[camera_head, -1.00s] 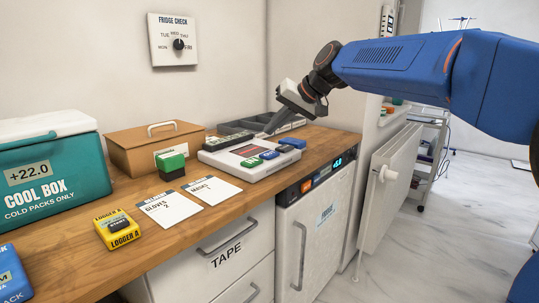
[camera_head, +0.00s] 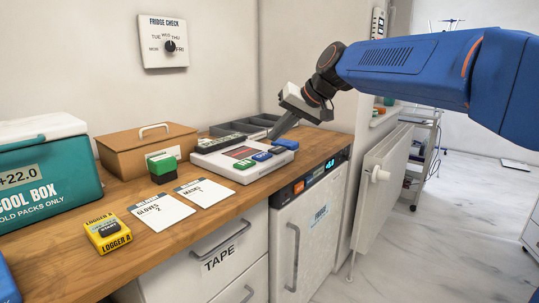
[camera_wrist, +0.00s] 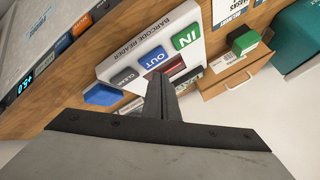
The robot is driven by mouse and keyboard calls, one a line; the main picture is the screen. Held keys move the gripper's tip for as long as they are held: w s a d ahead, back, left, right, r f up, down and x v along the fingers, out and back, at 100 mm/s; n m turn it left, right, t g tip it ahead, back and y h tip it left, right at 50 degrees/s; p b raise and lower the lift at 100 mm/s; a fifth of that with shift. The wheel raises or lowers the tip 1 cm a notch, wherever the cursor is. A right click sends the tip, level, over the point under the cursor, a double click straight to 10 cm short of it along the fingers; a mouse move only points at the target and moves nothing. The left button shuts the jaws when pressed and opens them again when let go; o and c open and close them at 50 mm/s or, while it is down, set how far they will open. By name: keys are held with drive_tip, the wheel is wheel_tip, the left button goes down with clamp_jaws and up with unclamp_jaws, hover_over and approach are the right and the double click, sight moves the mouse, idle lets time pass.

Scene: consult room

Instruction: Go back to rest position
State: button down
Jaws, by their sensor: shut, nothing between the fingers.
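My gripper (camera_head: 284,124) is shut and empty. In the head view it hangs over the back part of the barcode reader, fingers pointing down and left. In the wrist view the closed fingers (camera_wrist: 160,95) reach toward the barcode reader (camera_wrist: 150,35), overlapping its dark screen. The reader (camera_head: 220,166) is a white unit with a green IN button (camera_wrist: 186,38), a blue OUT button (camera_wrist: 153,59) and a CLEAR button (camera_wrist: 128,78). I cannot tell whether the fingertips touch the reader. My blue arm stretches in from the right.
The wooden counter (camera_head: 120,190) holds a green stamp (camera_head: 163,168), two cards, yellow Logger A (camera_head: 106,233), a brown box (camera_head: 148,150), a grey tray (camera_head: 250,128) and a teal cool box (camera_head: 48,180). A radiator (camera_head: 385,175) stands right of the fridge (camera_head: 305,220). Floor at right is open.

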drive_tip(key=s+d+f+h, duration=0.2)
drive_tip(key=s+d+f, duration=0.7)
drive_tip(key=s, duration=0.3)
drive_tip(key=s+d+f+m+h, duration=0.1)
drive_tip(key=s+d+f+h, duration=0.1)
drive_tip(key=s+d+f, duration=0.7)
drive_tip(key=s+d+f+m+h, duration=0.1)
drive_tip(key=s+d+f+h, duration=0.2)
drive_tip(key=s+d+f, duration=0.5)
drive_tip(key=s+d, duration=0.2)
drive_tip(key=s, duration=0.5)
drive_tip(key=shift+s+f, duration=0.2)
drive_tip(key=shift+f, duration=0.2)
